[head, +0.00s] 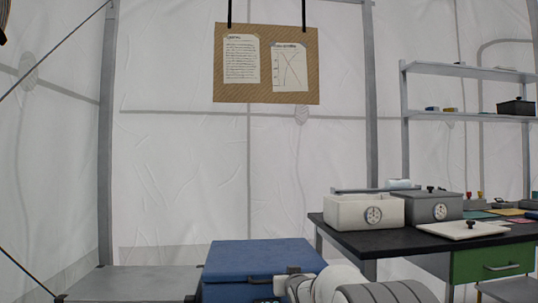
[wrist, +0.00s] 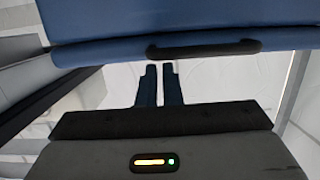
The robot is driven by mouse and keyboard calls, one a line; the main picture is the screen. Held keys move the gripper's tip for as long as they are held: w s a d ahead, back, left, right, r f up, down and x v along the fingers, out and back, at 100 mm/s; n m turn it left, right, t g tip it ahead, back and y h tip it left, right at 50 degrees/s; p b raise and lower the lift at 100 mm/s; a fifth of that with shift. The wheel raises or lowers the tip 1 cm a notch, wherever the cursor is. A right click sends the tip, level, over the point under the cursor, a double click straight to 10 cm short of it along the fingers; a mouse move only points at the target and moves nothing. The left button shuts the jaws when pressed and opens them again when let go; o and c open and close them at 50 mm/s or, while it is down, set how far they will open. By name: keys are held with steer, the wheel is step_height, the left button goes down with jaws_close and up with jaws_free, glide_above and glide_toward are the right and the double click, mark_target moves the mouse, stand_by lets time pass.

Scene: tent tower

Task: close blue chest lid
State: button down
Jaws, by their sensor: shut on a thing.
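The blue chest (head: 262,256) stands at the bottom centre of the head view, its lid top roughly level. I cannot tell whether the lid is fully down. In the wrist view the blue lid (wrist: 110,28) fills the top, with a dark handle (wrist: 215,48) along its edge. My gripper (wrist: 160,68) has its two narrow fingers close together, tips at the left part of the handle, shut on it. The exact contact is partly hidden. My arm covers the chest's right front in the head view.
A black-topped table (head: 345,238) at right holds a white box (head: 350,214), a grey box (head: 432,208) and a loose white lid (head: 464,229). A low grey surface (head: 130,284) lies left of the chest. A board (head: 265,97) hangs above, with open space below it.

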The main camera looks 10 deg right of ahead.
step_height(320, 180, down, 3)
steer(key=shift+s+a+f+g, duration=0.1)
steer(key=shift+s+g, duration=0.05)
steer(key=shift+g, duration=0.25)
step_height(320, 180, up, 7)
steer(key=p, duration=0.4)
steer(key=s+a+f, duration=0.1)
steer(key=s+f, duration=0.4)
steer(key=s, duration=0.4)
steer(key=s+a+r+g+p, duration=0.3)
steer(key=s+r+p, duration=0.4)
steer(key=s+p, duration=0.4)
steer(key=s+a+r+n+g+y+p, duration=0.1)
steer(key=s+a+r+g+p, duration=0.3)
steer(key=s+r+p, duration=0.4)
steer(key=s+a+r+g+y+p, duration=0.1)
steer(key=s+a+r+g+p, duration=0.2)
steer(key=s+p, duration=1)
step_height(320, 180, up, 4)
steer(key=shift+s+a+r+n+g+p, duration=0.3)
steer(key=shift+s+g+p, duration=0.1)
steer(key=shift+s+g, duration=0.65)
